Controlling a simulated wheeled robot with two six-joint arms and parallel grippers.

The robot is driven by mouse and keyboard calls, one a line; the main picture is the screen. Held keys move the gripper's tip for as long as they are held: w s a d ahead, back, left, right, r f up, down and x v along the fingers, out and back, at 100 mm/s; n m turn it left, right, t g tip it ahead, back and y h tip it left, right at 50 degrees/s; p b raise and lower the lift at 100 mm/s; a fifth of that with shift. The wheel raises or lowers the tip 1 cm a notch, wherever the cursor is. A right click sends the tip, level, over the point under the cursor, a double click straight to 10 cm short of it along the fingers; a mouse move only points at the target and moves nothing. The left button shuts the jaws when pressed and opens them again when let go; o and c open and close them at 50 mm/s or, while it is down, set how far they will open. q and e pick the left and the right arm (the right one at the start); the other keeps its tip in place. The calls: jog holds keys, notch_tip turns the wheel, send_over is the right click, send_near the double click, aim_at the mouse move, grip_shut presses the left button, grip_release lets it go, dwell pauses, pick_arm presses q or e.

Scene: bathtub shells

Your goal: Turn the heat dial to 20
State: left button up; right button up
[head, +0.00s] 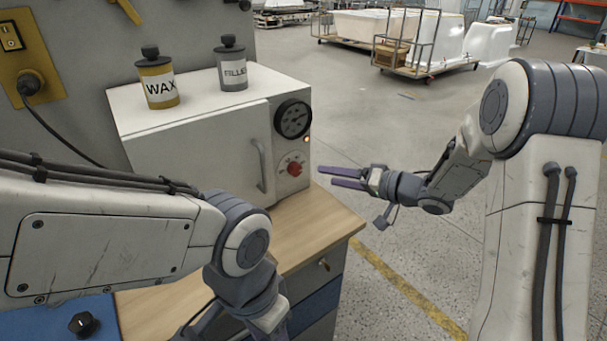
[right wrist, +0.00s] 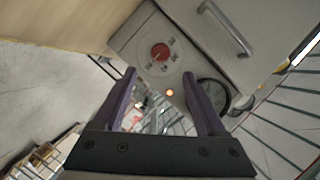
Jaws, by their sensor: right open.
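The heat dial (head: 294,169) is a red round knob on a pale plate with small markings, low on the right front of a white oven (head: 200,145). The markings are too small to read. In the right wrist view the dial (right wrist: 160,52) shows just beyond the fingertips, above the gap between them. My right gripper (head: 340,176) is open and empty, with purple fingers pointing left at the dial's side. It is apart from the dial. My left arm crosses the lower left; its fingers are below the picture edge.
A dark round gauge (head: 293,118) and a small lit lamp (head: 306,139) sit above the dial. The oven's handle (head: 260,165) sticks out left of it. A wax tin (head: 158,88) and a filler tin (head: 233,74) stand on top. Open floor lies right of the wooden bench (head: 315,222).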

aim_at(299, 170)
jog(key=x, duration=0.9)
jog(key=shift+w+a, duration=0.15)
jog(key=shift+a, duration=0.2)
grip_shut()
